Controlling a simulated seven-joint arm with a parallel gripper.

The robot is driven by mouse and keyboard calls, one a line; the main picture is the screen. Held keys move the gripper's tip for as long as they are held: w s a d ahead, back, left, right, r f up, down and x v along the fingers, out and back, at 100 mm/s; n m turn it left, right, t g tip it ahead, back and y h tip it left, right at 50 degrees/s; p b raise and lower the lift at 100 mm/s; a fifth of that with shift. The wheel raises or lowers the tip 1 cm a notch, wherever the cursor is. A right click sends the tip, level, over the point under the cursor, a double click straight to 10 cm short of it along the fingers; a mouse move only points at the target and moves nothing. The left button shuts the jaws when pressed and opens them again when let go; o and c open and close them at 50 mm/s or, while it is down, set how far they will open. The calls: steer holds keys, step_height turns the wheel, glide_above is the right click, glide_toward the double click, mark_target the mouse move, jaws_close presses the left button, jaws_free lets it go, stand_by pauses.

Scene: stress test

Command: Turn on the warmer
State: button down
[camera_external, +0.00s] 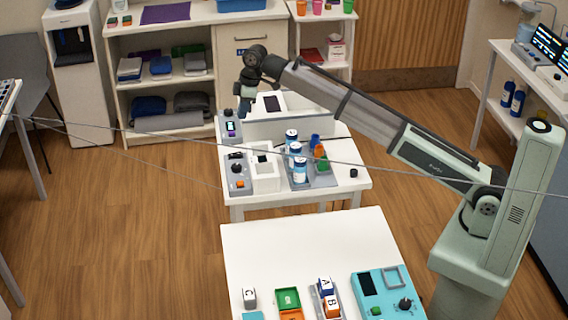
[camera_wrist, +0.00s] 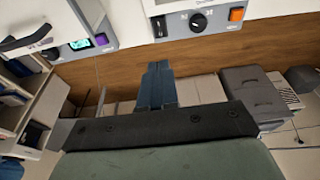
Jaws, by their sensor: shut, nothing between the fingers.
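On the white table is a device with a grey panel (camera_external: 238,178), a black knob and an orange button. A panel with a black knob (camera_wrist: 199,22) and an orange button (camera_wrist: 237,14) shows at the upper right of the wrist view. Behind it on the table stands a second device with a small lit screen (camera_external: 231,128); a lit green screen (camera_wrist: 79,44) and purple button (camera_wrist: 102,40) show at the wrist view's left. I cannot tell which is the warmer. My gripper (camera_wrist: 157,68) is shut and empty, apart from both panels. In the external view it is above the second device (camera_external: 243,108).
A grey tray (camera_external: 325,181) with several blue-and-white cans stands right of the orange-button device. A small black knob-like object (camera_external: 354,173) sits at the table's right. A nearer white table (camera_external: 300,245) holds lettered blocks and a teal device (camera_external: 384,290). Shelves stand behind.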

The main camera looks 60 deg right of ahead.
steer(key=shift+f, duration=0.1)
glide_above(239, 153)
step_height(239, 153, down, 12)
steer(key=shift+s+d+r, duration=0.1)
steer(key=shift+s+d, duration=0.05)
steer(key=shift+x, duration=0.85)
steer(key=shift+s+d, duration=0.2)
steer(key=shift+s+d+f+t+y, duration=0.3)
steer(key=shift+f+t+y, duration=0.1)
steer(key=shift+f, duration=0.1)
steer(key=shift+w+a, duration=0.15)
steer(key=shift+w, duration=0.05)
steer(key=shift+w+a+r, duration=0.1)
steer(key=shift+w+a+r, duration=0.25)
steer(key=shift+w+a, duration=0.2)
steer(key=shift+r, duration=0.1)
